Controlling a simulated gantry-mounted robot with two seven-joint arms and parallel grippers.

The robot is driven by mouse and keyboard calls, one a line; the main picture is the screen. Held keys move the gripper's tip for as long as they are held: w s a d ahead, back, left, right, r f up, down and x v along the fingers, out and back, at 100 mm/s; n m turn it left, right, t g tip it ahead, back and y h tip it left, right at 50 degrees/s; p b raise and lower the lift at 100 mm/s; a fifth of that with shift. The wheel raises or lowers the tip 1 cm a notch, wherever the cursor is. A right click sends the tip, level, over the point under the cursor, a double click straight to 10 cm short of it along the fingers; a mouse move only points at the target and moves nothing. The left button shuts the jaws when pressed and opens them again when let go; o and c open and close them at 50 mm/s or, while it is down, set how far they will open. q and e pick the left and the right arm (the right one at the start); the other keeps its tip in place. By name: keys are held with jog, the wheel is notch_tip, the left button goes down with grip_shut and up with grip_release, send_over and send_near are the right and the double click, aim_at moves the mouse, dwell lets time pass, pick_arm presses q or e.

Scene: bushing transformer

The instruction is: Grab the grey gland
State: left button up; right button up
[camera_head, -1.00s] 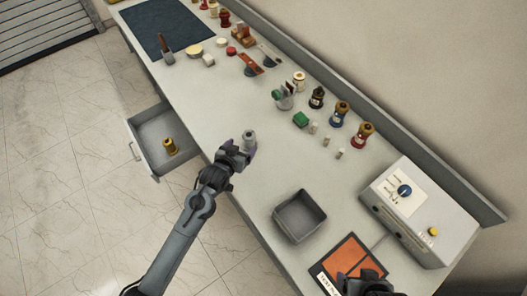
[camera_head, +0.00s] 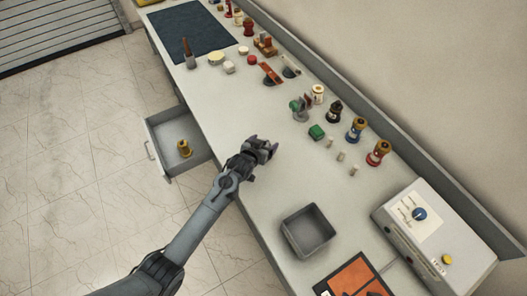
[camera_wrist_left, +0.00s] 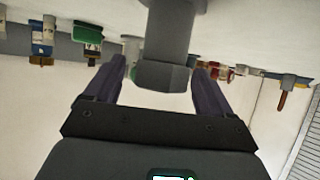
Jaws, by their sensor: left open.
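The grey gland (camera_wrist_left: 165,60) fills the upper middle of the left wrist view, with a thick shaft and a wider hexagonal collar. It lies between the two fingers of my left gripper (camera_wrist_left: 158,85), with a gap visible on each side of the collar. The wrist picture is upside down, so the gland stands on the table. In the head view my left gripper (camera_head: 268,148) is open over the table near its front edge and hides most or all of the gland. My right gripper is not in view.
An empty grey bin (camera_head: 308,231) stands to the right of the gripper. An open drawer (camera_head: 178,137) holds a brass part (camera_head: 184,148). A green block (camera_head: 317,132), small pale pegs and several bushings stand behind. A control box (camera_head: 435,225) is at right.

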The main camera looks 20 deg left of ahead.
pick_arm(q)
jog(key=shift+x, duration=0.8)
jog(key=shift+c, duration=0.4)
jog(key=c, duration=1)
jog(key=shift+r, duration=0.1)
jog(key=shift+c, duration=0.2)
